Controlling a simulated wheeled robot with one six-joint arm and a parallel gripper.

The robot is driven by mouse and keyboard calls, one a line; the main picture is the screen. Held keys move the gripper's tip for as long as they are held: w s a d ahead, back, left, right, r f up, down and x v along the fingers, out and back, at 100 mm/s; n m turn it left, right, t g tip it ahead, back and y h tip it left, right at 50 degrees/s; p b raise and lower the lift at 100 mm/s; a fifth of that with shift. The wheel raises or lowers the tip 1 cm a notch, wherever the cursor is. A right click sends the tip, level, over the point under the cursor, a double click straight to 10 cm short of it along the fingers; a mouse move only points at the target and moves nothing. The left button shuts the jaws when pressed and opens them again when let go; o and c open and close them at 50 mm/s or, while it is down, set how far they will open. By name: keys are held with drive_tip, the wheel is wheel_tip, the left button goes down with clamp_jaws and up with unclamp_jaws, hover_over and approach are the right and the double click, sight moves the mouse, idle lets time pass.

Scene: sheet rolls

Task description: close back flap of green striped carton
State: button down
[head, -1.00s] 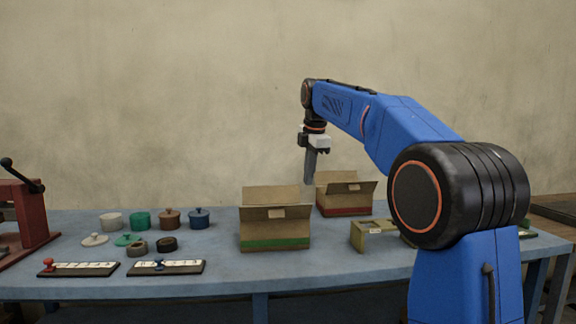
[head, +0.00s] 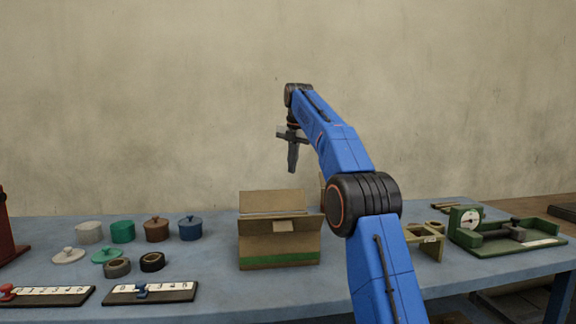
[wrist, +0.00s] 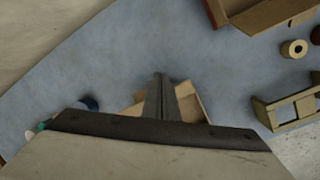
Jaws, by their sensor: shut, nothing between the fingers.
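The green striped carton (head: 279,258) stands on the blue table, a tan box with a green band low on its front. Its back flap (head: 272,200) stands up at the rear, and its front flap (head: 283,226) hangs tilted outward. My gripper (head: 292,170) is shut and empty, pointing down above the back of the carton, apart from it. In the wrist view the shut fingers (wrist: 160,80) cover part of the carton (wrist: 194,105), and my wrist hides more of it.
A second carton (wrist: 260,14) shows top right in the wrist view; my arm mostly hides it in the head view. Lidded pots (head: 156,230) and number boards (head: 150,292) lie left. A green gauge device (head: 468,226) stands right. Table around the carton's front is clear.

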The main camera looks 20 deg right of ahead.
sight(292, 190)
drive_tip(key=x, duration=0.3)
drive_tip(key=s+x, duration=0.1)
drive_tip(key=x, duration=0.2)
drive_tip(key=s+x, duration=0.1)
drive_tip(key=x, duration=0.2)
drive_tip(key=shift+f, duration=0.65)
idle(1.4)
drive_tip(key=s+a+r, duration=0.1)
drive_tip(key=s, duration=1.1)
drive_tip(key=shift+a+r, duration=0.15)
drive_tip(key=shift+a, duration=0.25)
idle(1.1)
drive_tip(key=shift+s, duration=0.15)
idle(0.6)
drive_tip(key=w+v, duration=0.2)
drive_tip(key=v, duration=0.6)
drive_tip(key=shift+r, duration=0.65)
